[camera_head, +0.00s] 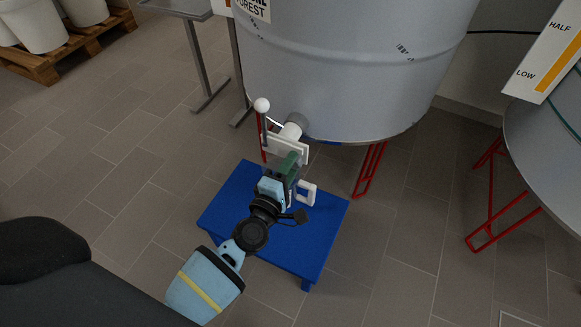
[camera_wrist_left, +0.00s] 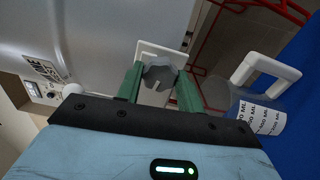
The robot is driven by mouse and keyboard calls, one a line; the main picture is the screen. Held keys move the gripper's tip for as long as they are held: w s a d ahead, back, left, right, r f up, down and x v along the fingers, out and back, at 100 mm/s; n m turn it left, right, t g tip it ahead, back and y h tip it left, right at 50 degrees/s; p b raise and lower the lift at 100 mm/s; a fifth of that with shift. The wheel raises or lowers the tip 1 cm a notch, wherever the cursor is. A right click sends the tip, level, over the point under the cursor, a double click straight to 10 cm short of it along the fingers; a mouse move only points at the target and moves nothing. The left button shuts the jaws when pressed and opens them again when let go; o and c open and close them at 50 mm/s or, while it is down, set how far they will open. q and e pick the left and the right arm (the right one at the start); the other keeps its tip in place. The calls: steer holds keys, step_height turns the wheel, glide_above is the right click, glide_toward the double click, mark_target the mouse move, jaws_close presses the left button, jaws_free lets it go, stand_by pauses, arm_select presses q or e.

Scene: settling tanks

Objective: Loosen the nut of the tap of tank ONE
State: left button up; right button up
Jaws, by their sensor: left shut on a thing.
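Tank ONE (camera_head: 350,75) is the big grey drum. Its tap has a pale spout (camera_head: 291,131), a white plate (camera_head: 272,146) and a lever with a white ball knob (camera_head: 262,105). My left gripper (camera_head: 292,160) reaches up to the tap from below. In the left wrist view its green fingers (camera_wrist_left: 160,88) are shut on a grey lobed nut (camera_wrist_left: 158,73), in front of the white plate (camera_wrist_left: 176,53). The nut is hidden by the gripper in the head view. My right gripper is not in view.
A blue stool (camera_head: 228,200) stands under the tap. A clear measuring jug (camera_wrist_left: 262,112) with a white handle (camera_head: 307,193) is on it, close beside my left gripper. Red tank legs (camera_head: 371,168) stand behind. Another tank (camera_head: 545,150) is at right; open floor lies left.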

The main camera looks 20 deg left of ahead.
arm_select(q)
steer(key=shift+n, duration=0.9)
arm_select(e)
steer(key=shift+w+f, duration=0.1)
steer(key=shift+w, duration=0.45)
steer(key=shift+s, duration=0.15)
arm_select(q)
steer(key=o, duration=1)
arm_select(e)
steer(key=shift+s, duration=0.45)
arm_select(q)
steer(key=s, duration=0.8)
steer(key=shift+a+p, duration=0.15)
steer(key=shift+p, duration=0.2)
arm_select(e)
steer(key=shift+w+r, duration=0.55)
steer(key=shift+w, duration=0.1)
